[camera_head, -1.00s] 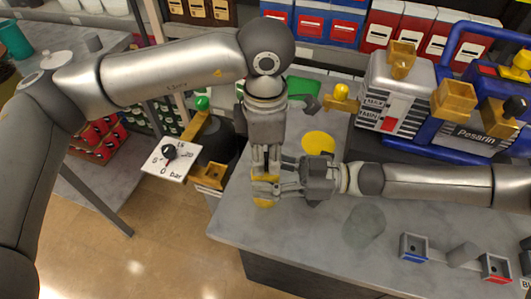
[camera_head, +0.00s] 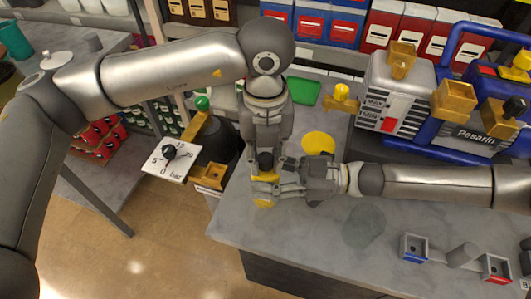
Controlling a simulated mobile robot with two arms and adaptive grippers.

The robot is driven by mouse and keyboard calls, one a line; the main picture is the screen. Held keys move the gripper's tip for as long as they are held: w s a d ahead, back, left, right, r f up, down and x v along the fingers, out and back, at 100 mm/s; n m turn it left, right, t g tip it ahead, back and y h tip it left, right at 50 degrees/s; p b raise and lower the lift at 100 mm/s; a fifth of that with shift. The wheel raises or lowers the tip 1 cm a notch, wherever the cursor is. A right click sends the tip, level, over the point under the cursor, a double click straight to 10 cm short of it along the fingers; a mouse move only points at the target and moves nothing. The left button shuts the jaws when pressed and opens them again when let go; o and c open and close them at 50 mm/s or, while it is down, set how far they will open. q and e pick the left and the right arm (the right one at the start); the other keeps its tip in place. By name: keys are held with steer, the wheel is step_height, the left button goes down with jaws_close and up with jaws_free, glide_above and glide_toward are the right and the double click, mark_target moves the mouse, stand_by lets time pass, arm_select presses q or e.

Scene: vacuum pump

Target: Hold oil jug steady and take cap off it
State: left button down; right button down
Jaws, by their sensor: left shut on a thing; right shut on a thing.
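The oil jug (camera_head: 264,203) is a small yellow object at the table's left edge, mostly hidden by my grippers. Its black cap (camera_head: 265,160) shows above the yellow part. My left gripper (camera_head: 265,154) points down from above and is shut on the cap. My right gripper (camera_head: 275,184) reaches in from the right and is shut on the jug's body. I cannot tell whether the cap still touches the jug.
The blue-framed pump (camera_head: 478,138) stands at the back right. A yellow disc (camera_head: 319,142) and a grey disc (camera_head: 364,227) mark the grey table (camera_head: 320,255). A gauge (camera_head: 168,160) is on the left. A fixture with blue and red sockets (camera_head: 413,248) lies front right.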

mark_target(266, 157)
arm_select(q)
steer(key=n, duration=0.4)
steer(key=shift+n, duration=0.3)
steer(key=shift+r, duration=0.15)
steer(key=shift+r, duration=1)
steer(key=shift+r, duration=2)
arm_select(e)
steer(key=c, duration=0.6)
jaws_free()
steer(key=shift+o, duration=0.2)
steer(key=shift+d, duration=0.1)
